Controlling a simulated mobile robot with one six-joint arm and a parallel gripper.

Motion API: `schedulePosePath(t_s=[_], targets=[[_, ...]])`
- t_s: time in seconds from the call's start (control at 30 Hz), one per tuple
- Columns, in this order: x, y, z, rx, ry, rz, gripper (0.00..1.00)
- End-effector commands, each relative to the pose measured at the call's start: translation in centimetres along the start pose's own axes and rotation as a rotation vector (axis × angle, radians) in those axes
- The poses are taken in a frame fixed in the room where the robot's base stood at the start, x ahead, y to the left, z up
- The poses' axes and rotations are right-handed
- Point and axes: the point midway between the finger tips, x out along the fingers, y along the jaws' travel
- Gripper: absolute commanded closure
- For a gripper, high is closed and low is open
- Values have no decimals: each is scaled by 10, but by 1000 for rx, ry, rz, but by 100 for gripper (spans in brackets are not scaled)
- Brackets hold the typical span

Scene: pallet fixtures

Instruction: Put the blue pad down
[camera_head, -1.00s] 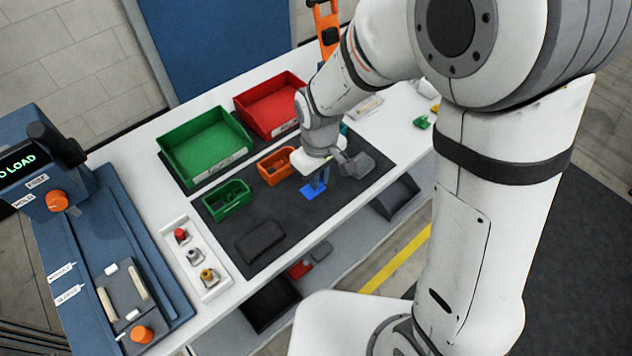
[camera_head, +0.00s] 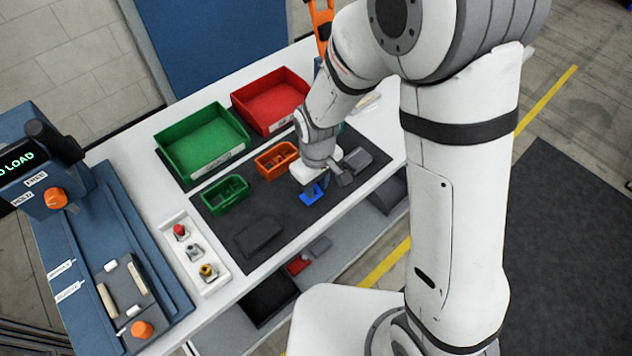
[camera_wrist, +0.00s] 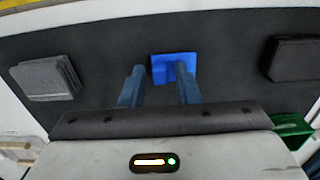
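The blue pad (camera_head: 308,198) lies on the dark mat below my gripper, at the mat's right part. In the wrist view the pad (camera_wrist: 172,60) is a bright blue block near the fingertips. My gripper (camera_wrist: 159,70) has its two blue-grey fingers apart with a gap between them. The right finger overlaps part of the pad in the picture, and the left finger is clear of it. In the head view my gripper (camera_head: 321,187) is close to the pad, and the wrist partly hides it; I cannot tell whether a finger touches it.
The dark mat (camera_head: 285,215) also carries a black pad (camera_head: 259,236), a grey block (camera_head: 357,159), a small green bin (camera_head: 225,195) and an orange bin (camera_head: 276,160). Larger green (camera_head: 202,139) and red (camera_head: 270,99) bins stand behind. Bare mat lies left of the blue pad.

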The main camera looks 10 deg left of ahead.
Motion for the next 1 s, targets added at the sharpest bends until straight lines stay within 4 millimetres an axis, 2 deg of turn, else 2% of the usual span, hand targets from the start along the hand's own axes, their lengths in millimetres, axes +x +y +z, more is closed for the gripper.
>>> schedulePosePath(t_s=[0.27,0.43,0.57,0.8,1.0], targets=[[0,0,0,1,0,0,65],[-9,1,0,1,3,1,65],[-30,1,-1,1,6,2,65],[-82,1,-1,2,7,2,65],[-113,1,0,2,3,1,65]])
